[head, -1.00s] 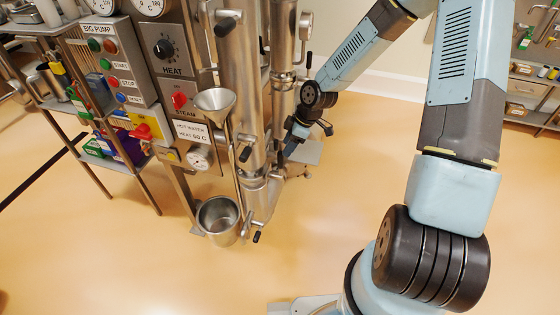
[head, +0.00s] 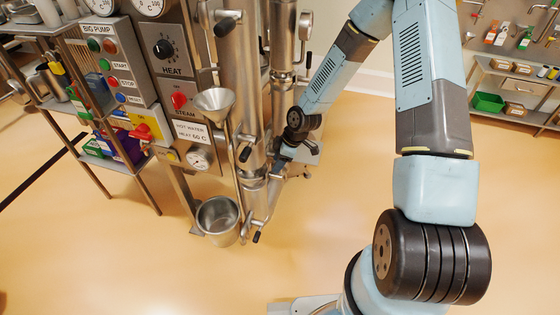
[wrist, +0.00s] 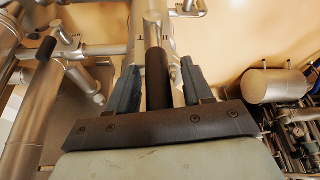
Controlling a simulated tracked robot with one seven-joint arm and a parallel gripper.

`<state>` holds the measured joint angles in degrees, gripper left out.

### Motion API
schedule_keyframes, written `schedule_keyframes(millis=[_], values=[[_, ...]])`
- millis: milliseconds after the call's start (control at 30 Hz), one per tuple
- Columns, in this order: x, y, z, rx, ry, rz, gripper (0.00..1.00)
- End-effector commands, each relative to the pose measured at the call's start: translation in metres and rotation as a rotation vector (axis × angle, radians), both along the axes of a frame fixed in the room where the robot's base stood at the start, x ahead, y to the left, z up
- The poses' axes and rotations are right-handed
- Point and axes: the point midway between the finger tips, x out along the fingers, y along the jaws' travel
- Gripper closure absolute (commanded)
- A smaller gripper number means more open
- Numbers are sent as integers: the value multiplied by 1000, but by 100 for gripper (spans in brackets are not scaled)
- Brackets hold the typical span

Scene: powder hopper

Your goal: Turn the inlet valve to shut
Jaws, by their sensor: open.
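In the wrist view a black lever handle (wrist: 157,78) on a steel valve stem runs between the two fingers of my gripper (wrist: 159,66). The fingers are apart, one on each side of the handle, with a visible gap to it. This looks like the inlet valve's handle, but no label confirms it. In the head view my wrist reaches the steel pipes right of the machine's column (head: 240,80). The fingers and the handle between them are hard to make out there.
A second black lever (wrist: 47,48) stands at the left in the wrist view. A steel cylinder (wrist: 275,86) lies at the right. In the head view a funnel (head: 214,103), a steel pot (head: 218,220) and a control panel (head: 115,65) are left of the pipes. The floor in front is clear.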

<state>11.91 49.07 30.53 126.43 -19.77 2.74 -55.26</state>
Motion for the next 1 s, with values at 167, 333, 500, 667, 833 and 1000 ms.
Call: schedule_keyframes(millis=[167, 333, 500, 667, 833, 1000], values=[[0, 0, 0, 0, 0, 0, 54], [0, 0, 0, 0, 0, 0, 71], [0, 0, 0, 0, 0, 0, 87], [-1, 0, 0, 0, 1, 0, 100], [-1, 0, 0, 0, 2, 1, 100], [-1, -3, 0, -2, 2, 0, 100]])
